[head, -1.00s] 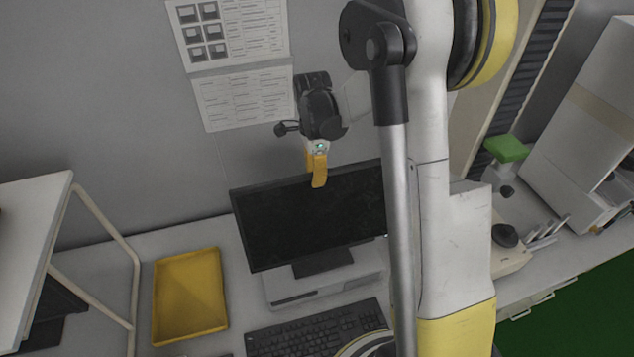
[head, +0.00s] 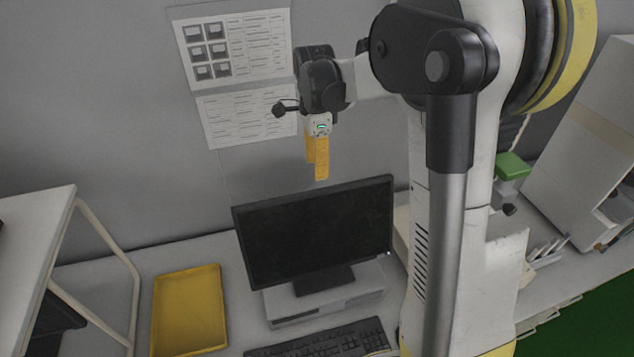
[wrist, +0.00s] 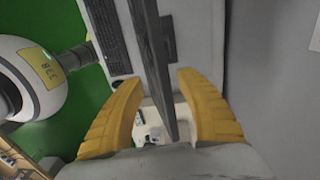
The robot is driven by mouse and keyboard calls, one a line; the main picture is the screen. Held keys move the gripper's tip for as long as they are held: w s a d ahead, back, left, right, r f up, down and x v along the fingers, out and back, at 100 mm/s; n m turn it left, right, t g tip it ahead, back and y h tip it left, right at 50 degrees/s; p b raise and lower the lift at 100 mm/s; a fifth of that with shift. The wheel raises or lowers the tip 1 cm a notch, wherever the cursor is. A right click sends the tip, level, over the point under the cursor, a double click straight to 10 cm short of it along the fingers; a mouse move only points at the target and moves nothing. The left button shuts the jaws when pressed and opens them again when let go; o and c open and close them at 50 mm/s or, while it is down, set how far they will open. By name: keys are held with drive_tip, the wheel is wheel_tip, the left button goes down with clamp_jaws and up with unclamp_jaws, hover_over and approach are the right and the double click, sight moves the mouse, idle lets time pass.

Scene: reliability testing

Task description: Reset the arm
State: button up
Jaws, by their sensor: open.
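My gripper (head: 318,165) hangs in the air in front of the grey wall, above the monitor, with its yellow fingers pointing down in the head view. In the wrist view my gripper (wrist: 162,85) shows its two yellow fingers spread wide apart with nothing held between them. The monitor's thin edge (wrist: 152,65) shows below, in the gap between the fingers. My black and white arm links reach across the right half of the head view and hide part of the desk.
The black monitor (head: 318,232) stands on a flat grey box (head: 325,298) behind a keyboard (head: 325,342). A yellow tray (head: 188,310) lies to the left, beside a white-framed shelf (head: 40,240). A green-topped device (head: 512,166) stands at right. Printed sheets (head: 235,50) hang on the wall.

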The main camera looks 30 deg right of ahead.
wheel_tip(320, 180, up, 2)
drive_tip(key=shift+w+r, duration=0.15)
drive_tip(key=shift+r, duration=0.1)
idle(0.4)
drive_tip(key=s+a+f+n+t+b, duration=0.4)
drive_tip(key=s+a+f+n+b, duration=0.1)
drive_tip(key=s+f+n+b, duration=0.4)
drive_tip(key=s+a+f+n+t+b, duration=0.4)
drive_tip(key=s+a+f+n+b, duration=0.2)
drive_tip(key=s+f+n+b, duration=0.4)
drive_tip(key=n+b, duration=0.1)
drive_tip(key=b, duration=0.2)
drive_tip(key=shift+b, duration=0.4)
